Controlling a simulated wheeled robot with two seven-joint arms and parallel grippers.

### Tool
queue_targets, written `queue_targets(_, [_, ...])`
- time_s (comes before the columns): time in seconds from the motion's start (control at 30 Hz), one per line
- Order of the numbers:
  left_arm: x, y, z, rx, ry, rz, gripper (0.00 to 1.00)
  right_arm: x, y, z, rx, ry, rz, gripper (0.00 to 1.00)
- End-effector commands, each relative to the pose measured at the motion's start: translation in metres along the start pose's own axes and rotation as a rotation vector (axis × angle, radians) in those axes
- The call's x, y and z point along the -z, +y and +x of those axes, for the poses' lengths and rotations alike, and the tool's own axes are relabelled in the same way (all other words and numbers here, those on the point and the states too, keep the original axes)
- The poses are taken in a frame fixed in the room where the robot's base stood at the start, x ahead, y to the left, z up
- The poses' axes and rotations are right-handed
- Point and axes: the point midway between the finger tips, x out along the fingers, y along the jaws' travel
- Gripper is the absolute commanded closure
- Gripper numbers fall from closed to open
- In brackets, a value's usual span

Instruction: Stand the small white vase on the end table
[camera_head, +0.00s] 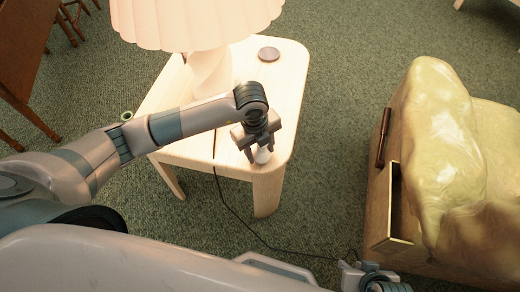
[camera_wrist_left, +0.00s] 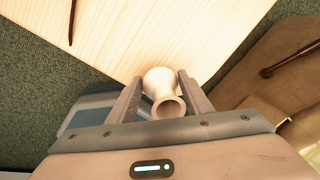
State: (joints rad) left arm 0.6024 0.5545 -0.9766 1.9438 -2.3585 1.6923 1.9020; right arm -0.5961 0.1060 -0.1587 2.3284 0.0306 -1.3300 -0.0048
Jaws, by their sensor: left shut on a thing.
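The small white vase (camera_wrist_left: 160,82) is between the fingers of my left gripper (camera_wrist_left: 158,95), with its open mouth facing the wrist camera. In the head view the vase (camera_head: 262,156) shows just below my left gripper (camera_head: 258,150), over the front edge of the end table (camera_head: 285,95). My left gripper is shut on the vase. I cannot tell whether the vase's base touches the tabletop. My right gripper (camera_head: 368,280) is at the bottom edge of the head view, partly cut off, and its fingers do not show clearly.
A lamp with a pleated shade (camera_head: 200,15) stands on the table's back left. A round brown disc (camera_head: 269,54) lies at the back. A dark cord (camera_head: 228,205) hangs from the table.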

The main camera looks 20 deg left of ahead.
Motion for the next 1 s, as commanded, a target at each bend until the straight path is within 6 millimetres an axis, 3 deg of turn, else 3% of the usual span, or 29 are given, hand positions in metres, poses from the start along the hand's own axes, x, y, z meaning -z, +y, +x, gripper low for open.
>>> queue_targets(0.27, [0.000, 0.000, 0.002, 0.000, 0.000, 0.000, 0.79, -0.001, -0.001, 0.001, 0.002, 0.002, 0.000, 0.69])
queue_targets(0.3, [0.000, 0.000, 0.002, 0.000, 0.000, 0.000, 0.52, 0.000, -0.001, 0.001, 0.003, 0.006, 0.000, 0.69])
queue_targets(0.37, [0.000, 0.000, 0.002, 0.000, 0.000, 0.000, 0.38, 0.001, -0.002, 0.001, 0.004, 0.008, 0.000, 0.69])
queue_targets(0.4, [0.000, 0.000, 0.002, 0.000, 0.000, 0.000, 0.36, 0.001, -0.002, 0.000, 0.004, 0.008, 0.000, 0.69])
queue_targets(0.77, [0.000, 0.000, -0.001, 0.000, 0.000, 0.000, 0.36, 0.001, -0.002, -0.001, 0.003, 0.006, -0.001, 0.69])
queue_targets(1.0, [0.000, -0.001, -0.021, 0.001, 0.000, 0.001, 0.36, -0.001, 0.000, -0.002, -0.002, -0.007, -0.001, 0.69])
